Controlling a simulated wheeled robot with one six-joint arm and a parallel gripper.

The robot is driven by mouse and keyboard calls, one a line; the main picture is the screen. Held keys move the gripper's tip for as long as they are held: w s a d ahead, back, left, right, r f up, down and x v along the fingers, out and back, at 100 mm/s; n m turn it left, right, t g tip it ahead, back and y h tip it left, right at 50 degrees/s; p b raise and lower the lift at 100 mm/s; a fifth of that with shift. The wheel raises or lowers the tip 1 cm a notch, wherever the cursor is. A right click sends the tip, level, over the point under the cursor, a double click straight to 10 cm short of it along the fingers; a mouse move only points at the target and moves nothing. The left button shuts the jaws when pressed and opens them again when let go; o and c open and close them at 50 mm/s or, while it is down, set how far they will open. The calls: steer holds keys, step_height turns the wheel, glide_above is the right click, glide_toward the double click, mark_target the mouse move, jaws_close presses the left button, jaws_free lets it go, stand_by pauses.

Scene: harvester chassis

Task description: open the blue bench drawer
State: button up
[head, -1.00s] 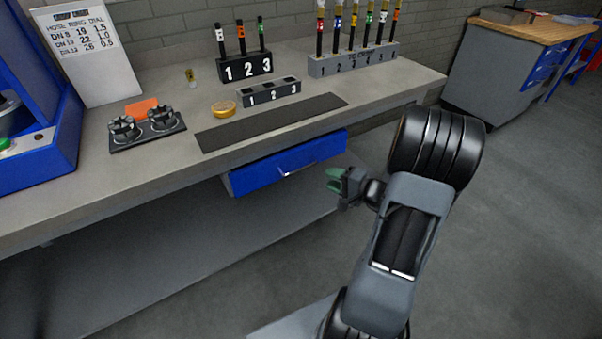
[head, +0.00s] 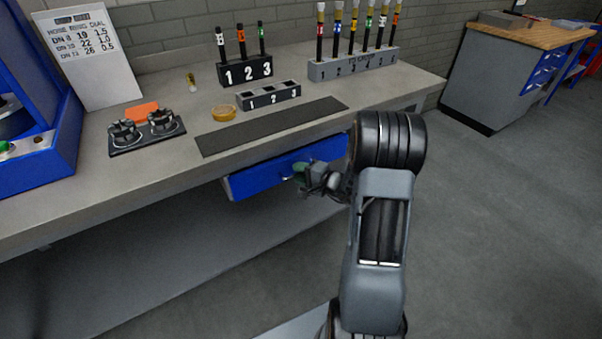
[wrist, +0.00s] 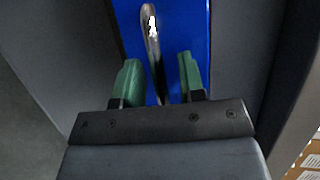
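The blue bench drawer (head: 255,178) sits under the front edge of the grey workbench. Its front looks flush or nearly so; I cannot tell exactly. My gripper (head: 300,176) is at the drawer front in the head view and hides part of the handle. In the wrist view the silver bar handle (wrist: 153,50) stands out from the blue drawer front (wrist: 180,20) and runs between the two green fingertips of my gripper (wrist: 160,80). The fingers are apart, with a gap on each side of the handle.
A blue machine (head: 40,150) stands at the left. Open floor lies right of my arm.

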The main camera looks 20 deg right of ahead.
jaws_close()
stand_by(0.6)
